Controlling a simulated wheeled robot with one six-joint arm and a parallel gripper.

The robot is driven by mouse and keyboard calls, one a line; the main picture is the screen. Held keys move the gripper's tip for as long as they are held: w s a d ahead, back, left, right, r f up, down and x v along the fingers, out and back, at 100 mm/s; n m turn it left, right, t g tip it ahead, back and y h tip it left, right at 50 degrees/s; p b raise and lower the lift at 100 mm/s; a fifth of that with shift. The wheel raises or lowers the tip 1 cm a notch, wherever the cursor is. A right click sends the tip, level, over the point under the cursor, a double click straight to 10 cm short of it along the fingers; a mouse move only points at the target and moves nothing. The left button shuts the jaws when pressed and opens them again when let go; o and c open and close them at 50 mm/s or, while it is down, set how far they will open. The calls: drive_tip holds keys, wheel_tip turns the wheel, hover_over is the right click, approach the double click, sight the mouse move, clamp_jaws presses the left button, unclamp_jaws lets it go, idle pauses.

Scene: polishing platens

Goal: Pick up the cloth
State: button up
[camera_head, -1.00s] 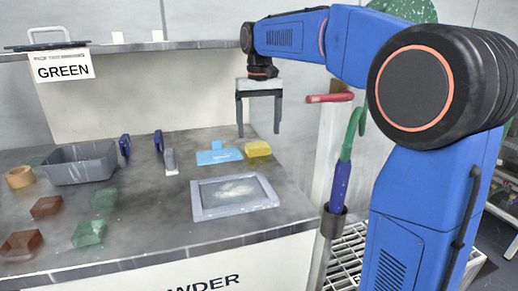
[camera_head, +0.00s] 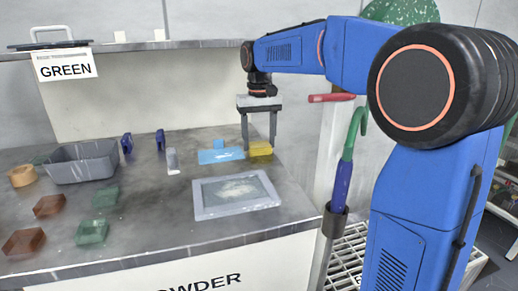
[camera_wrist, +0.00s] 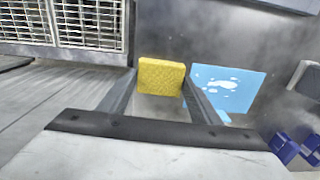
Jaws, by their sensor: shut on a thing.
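The cloth (camera_head: 260,149) is a small, thick yellow pad with a textured top, lying on the grey bench at the right end. It also shows in the wrist view (camera_wrist: 161,76). My gripper (camera_head: 259,147) reaches straight down over it, with one finger on each side. In the wrist view the fingers (camera_wrist: 160,80) are shut on opposite edges of the cloth. The cloth appears still at bench level; I cannot tell whether it is clear of the surface.
A flat light-blue piece with white patches (camera_head: 220,155) lies just left of the cloth. A grey framed tray (camera_head: 205,212) is in front. A grey bin (camera_head: 80,171) and several coloured blocks stand left. A holder post (camera_head: 333,218) stands off the bench's right edge.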

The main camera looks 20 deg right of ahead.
sight(259, 144)
drive_tip(key=shift+r, duration=0.1)
wheel_tip(259, 144, up, 10)
idle(0.5)
